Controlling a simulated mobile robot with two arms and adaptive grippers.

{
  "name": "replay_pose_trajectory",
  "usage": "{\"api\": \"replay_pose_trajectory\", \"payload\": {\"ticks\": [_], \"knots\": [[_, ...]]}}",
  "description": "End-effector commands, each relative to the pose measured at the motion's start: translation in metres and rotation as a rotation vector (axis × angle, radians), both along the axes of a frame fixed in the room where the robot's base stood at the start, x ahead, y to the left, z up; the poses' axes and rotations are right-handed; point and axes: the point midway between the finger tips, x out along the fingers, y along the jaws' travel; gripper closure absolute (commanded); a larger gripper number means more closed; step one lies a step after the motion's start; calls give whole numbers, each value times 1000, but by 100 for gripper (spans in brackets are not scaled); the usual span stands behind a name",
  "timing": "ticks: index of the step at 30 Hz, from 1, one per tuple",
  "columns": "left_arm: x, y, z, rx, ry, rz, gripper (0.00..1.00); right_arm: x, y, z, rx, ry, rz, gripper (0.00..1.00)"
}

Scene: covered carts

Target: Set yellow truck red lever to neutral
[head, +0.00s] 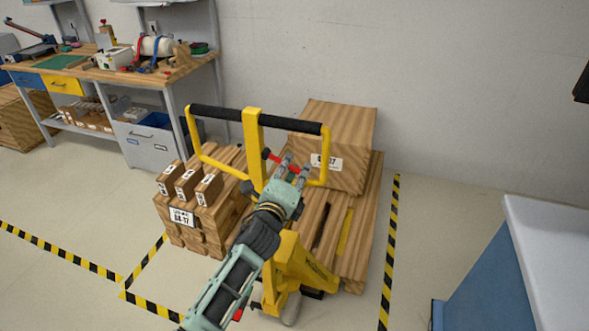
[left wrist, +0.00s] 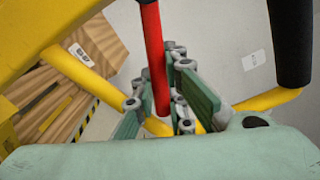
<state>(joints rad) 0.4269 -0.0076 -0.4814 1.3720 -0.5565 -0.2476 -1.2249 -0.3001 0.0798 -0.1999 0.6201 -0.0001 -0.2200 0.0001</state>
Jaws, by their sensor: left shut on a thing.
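The yellow truck (head: 303,264) is a pallet truck with a yellow handle loop and a black top grip (head: 228,115). Its red lever (head: 267,154) sticks out beside the handle's central post, below the black grip. In the left wrist view the red lever (left wrist: 153,55) runs down between my fingers. My left gripper (head: 294,167) is shut on the red lever, inside the handle loop. The lever's end between the fingers is partly hidden, and I cannot tell its exact setting. My right gripper is not in view.
A wooden pallet (head: 357,235) with a large labelled box (head: 345,135) sits behind the truck. A crate with small boxes (head: 188,215) stands left. Striped floor tape (head: 391,245) borders the bay. A workbench (head: 120,75) is at back left; a blue cart (head: 490,285) is at right.

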Motion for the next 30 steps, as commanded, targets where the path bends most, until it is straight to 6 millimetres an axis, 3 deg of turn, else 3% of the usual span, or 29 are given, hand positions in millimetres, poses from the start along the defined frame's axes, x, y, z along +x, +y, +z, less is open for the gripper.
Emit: {"api": "replay_pose_trajectory", "payload": {"ticks": [5, 13, 23, 24, 30], "knots": [[-1, -2, 7, -58, 20, 0, 100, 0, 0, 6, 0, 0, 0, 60], [-2, -6, 31, -338, 112, 1, 100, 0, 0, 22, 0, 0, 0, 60], [-2, -6, 31, -368, 122, 1, 100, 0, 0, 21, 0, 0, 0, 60], [-2, -6, 31, -368, 122, 1, 86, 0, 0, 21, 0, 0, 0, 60], [-2, -6, 31, -367, 120, 0, 69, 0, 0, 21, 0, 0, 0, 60]]}}
